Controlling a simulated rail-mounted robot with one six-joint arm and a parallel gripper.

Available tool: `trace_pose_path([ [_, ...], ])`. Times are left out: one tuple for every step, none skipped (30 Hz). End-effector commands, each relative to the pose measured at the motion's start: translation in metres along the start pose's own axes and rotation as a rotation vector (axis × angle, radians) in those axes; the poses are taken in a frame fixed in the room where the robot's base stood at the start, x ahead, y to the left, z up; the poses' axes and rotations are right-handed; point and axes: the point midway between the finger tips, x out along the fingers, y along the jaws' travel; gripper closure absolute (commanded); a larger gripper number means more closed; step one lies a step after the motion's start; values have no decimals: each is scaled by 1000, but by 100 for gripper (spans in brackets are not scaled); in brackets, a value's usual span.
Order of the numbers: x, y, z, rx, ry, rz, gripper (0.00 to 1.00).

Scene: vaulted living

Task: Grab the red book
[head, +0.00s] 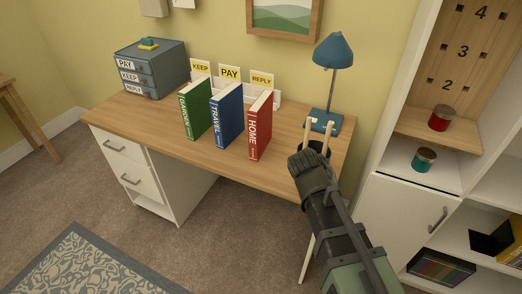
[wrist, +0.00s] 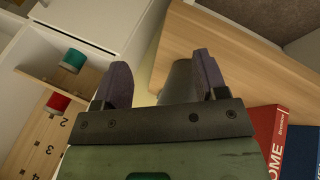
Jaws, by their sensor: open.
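The red book (head: 260,126), with HOME on its spine, stands upright on the wooden desk, to the right of the blue TRAVEL book (head: 226,115) and the green book (head: 194,116). In the wrist view the red book (wrist: 265,134) shows at the lower right, outside the fingers. My gripper (head: 318,126) is at the right end of the desk, to the right of the red book and apart from it. In the wrist view my gripper (wrist: 162,82) has its fingers wide apart, with a dark grey object (wrist: 178,80) visible beyond the gap.
A blue lamp (head: 333,50) stands at the back right of the desk. A card holder (head: 278,98) with KEEP, PAY and REPLY labels is behind the books. A drawer box (head: 149,70) stands at the left. The desk front (head: 190,150) is clear. Shelves with jars (head: 440,118) are at right.

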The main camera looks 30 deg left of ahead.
Motion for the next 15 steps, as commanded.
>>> trace_pose_path([
  [17, -49, -22, 3, 112, 66, 34],
  [13, -70, -37, 20, 195, 108, 34],
  [3, -99, -57, 51, 319, 154, 34],
  [-7, -120, -72, 81, 418, 179, 34],
  [-19, -139, -86, 113, 517, 194, 34],
  [-37, -161, -103, 161, 647, 202, 34],
  [-51, -174, -116, 199, 742, 198, 34],
  [-66, -185, -127, 239, 832, 187, 34],
  [-83, -189, -144, 295, 935, 171, 34],
  [-95, -186, -155, 336, 999, 156, 34],
  [-103, -186, -163, 372, 1056, 134, 34],
  [-112, -186, -170, 414, 1117, 100, 34],
  [-117, -187, -173, 441, 1152, 72, 34],
  [-120, -187, -174, 468, 1175, 45, 34],
  [-122, -188, -174, 500, 1193, 10, 34],
])
